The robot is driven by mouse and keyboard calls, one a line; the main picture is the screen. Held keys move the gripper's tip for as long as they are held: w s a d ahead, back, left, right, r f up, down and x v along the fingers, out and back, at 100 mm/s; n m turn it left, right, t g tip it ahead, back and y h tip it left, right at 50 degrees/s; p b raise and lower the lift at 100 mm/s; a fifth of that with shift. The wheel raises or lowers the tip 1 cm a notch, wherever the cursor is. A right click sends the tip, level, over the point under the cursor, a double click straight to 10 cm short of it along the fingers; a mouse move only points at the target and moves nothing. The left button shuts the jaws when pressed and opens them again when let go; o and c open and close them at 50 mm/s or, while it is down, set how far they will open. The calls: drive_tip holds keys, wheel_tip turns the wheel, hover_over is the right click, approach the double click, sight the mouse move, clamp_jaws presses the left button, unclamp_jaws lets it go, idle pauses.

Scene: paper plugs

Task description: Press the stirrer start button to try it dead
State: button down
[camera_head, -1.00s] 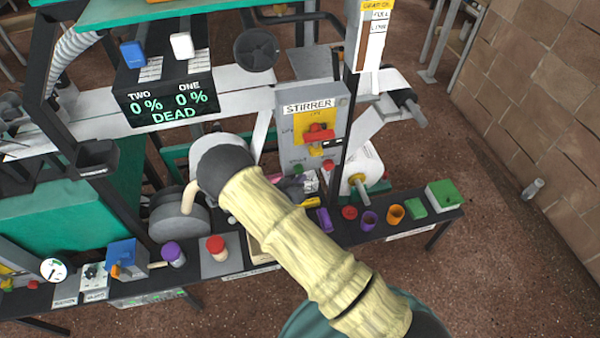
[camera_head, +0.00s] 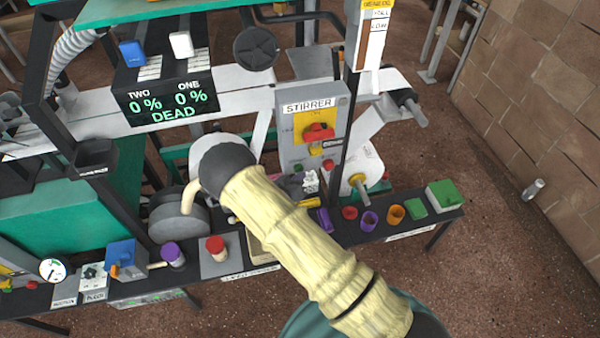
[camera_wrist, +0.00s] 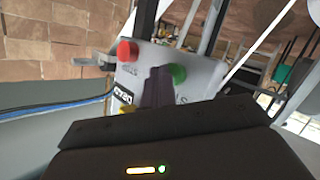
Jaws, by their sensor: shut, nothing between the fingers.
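The grey stirrer box (camera_head: 290,130) stands upright behind my arm, labelled STIRRER. A red switch handle (camera_head: 318,131) sits on its yellow plate, with a small tag below. Low on the box are a green button (camera_head: 298,167) and a red button (camera_head: 328,164). In the wrist view the green button (camera_wrist: 178,73) and red button (camera_wrist: 127,52) both show clearly. My gripper (camera_wrist: 158,80) is shut and empty. Its dark fingers reach the box face between the buttons, close beside the green one. I cannot tell whether they touch it. My arm mostly hides the gripper in the head view.
A display (camera_head: 168,101) reads TWO 0 %, ONE 0 % and DEAD. A bench (camera_head: 440,211) below carries purple and orange rings and green blocks. A dark post (camera_head: 352,125) stands close to the right of the box. A brick wall (camera_head: 545,90) is at far right.

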drive_tip(key=shift+s, duration=0.15)
drive_tip(key=shift+s+d, duration=0.25)
drive_tip(key=shift+s, duration=0.5)
drive_tip(key=s, duration=0.2)
drive_tip(key=s+d+p, duration=0.1)
drive_tip(key=s, duration=0.1)
drive_tip(key=shift+s+d, duration=0.2)
drive_tip(key=shift+s, duration=0.2)
drive_tip(key=shift+w+r, duration=0.1)
idle(0.8)
